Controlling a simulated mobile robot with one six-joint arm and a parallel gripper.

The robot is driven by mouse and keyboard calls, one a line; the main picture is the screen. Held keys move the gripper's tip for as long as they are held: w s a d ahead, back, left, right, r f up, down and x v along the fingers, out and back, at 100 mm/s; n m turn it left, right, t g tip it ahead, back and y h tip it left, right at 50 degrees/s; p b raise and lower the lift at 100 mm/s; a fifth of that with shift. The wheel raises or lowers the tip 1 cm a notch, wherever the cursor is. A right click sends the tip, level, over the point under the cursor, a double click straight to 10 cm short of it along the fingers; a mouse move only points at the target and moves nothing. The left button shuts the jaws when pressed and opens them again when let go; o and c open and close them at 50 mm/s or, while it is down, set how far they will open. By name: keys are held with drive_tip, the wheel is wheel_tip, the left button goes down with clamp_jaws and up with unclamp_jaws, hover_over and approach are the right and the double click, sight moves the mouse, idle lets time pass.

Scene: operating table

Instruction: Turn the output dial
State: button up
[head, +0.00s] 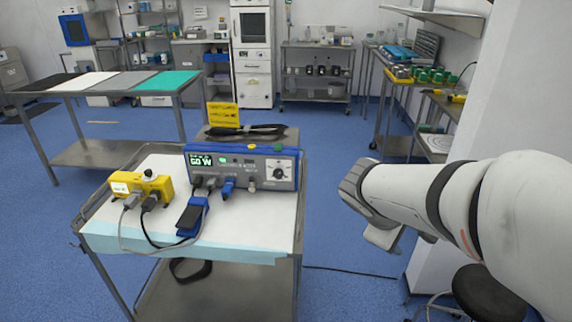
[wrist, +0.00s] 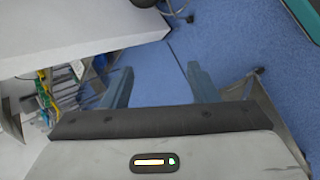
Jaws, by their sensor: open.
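The output dial (head: 278,173) is a dark round knob on a light panel at the right end of the front of a blue and grey electrosurgical unit (head: 240,167). The unit stands at the back of a white-covered cart, and its green display reads about 60 W. My arm comes in from the right in the head view, with its end to the right of the unit and apart from it. My gripper's fingers are not clear in the head view. In the wrist view my gripper (wrist: 160,85) is open and empty, its two fingers wide apart over blue floor.
A yellow box (head: 140,188) with cables stands at the cart's left, and a blue-and-black pedal (head: 192,217) lies in front of the unit. Several plugs sit in the unit's front. A black stool (head: 487,292) is at lower right. Floor between cart and arm is clear except a thin cable.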

drive_tip(key=w+a+f+n+t+h+b, duration=0.2)
drive_tip(key=w+f+n+t+b, duration=0.15)
drive_tip(key=w+n, duration=0.4)
drive_tip(key=n+t+y+b, duration=0.8)
drive_tip(key=n+t+b, duration=0.3)
drive_tip(key=n, duration=0.7)
approach(278, 175)
drive_tip(key=shift+d+r+g, duration=0.25)
drive_tip(key=shift+w+a+n, duration=0.15)
drive_tip(key=shift+a+n, duration=0.1)
drive_tip(key=shift+a, duration=0.05)
drive_tip(key=w, duration=0.7)
drive_tip(key=shift+w+d, duration=0.2)
drive_tip(key=shift+c, duration=0.5)
